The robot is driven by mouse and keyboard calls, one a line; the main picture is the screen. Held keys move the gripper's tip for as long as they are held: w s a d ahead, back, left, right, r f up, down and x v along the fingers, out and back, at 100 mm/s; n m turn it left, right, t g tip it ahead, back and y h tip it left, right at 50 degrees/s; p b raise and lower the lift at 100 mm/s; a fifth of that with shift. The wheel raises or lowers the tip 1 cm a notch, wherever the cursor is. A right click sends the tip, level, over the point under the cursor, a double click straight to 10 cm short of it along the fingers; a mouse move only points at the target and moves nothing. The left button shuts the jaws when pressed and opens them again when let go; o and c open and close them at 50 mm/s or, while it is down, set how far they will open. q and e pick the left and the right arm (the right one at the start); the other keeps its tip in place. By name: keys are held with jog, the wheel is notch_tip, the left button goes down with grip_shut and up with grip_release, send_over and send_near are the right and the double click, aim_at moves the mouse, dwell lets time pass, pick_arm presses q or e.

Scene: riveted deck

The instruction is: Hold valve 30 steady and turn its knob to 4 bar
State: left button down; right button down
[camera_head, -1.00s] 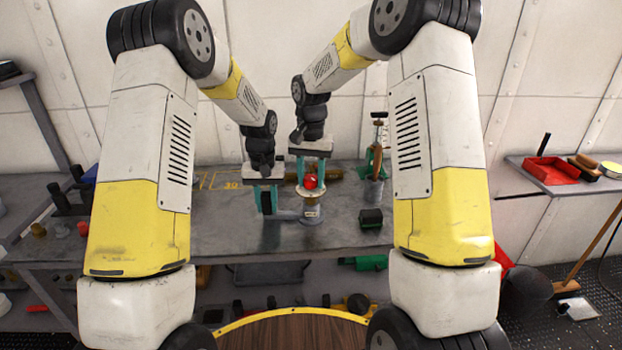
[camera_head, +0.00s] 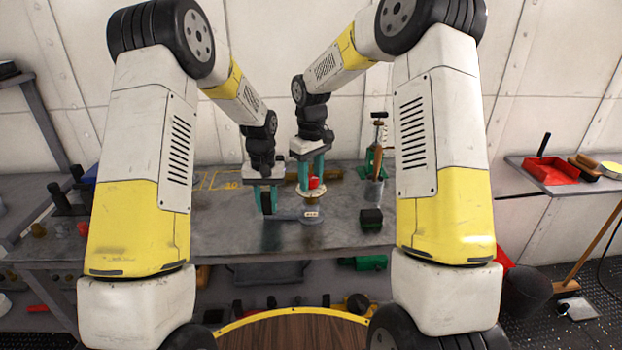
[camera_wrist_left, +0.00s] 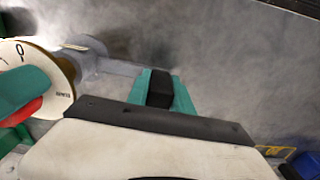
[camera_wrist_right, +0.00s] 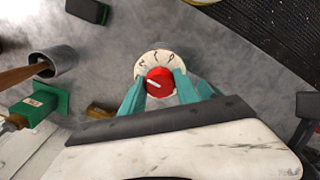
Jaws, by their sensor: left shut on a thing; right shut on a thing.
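Valve 30 has a grey body (camera_head: 311,216) with a small label, standing on the bench beside a yellow painted 30. On top are a pale dial (camera_wrist_right: 141,68) and a red knob (camera_wrist_right: 160,82) with a white pointer line. The dial's numbers are partly hidden and I cannot tell the exact reading. My right gripper (camera_wrist_right: 158,88) is shut on the red knob from above, a teal finger on each side. My left gripper (camera_head: 265,205) is shut on the valve's black handle end (camera_wrist_left: 160,88), which joins the body by a grey arm (camera_wrist_left: 110,66).
A black block (camera_head: 371,218) lies right of the valve. Behind it stand a grey cup (camera_head: 373,192) with a wooden-handled tool and a green device (camera_wrist_right: 40,105). A brass-coloured piece (camera_wrist_right: 101,110) lies behind the valve. The bench front is clear.

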aim_at(311, 177)
jog(key=n, duration=1)
jog(key=shift+n, duration=2.1)
jog(key=c, duration=0.9)
grip_release()
jog(key=shift+r, duration=0.1)
notch_tip(311, 177, up, 12)
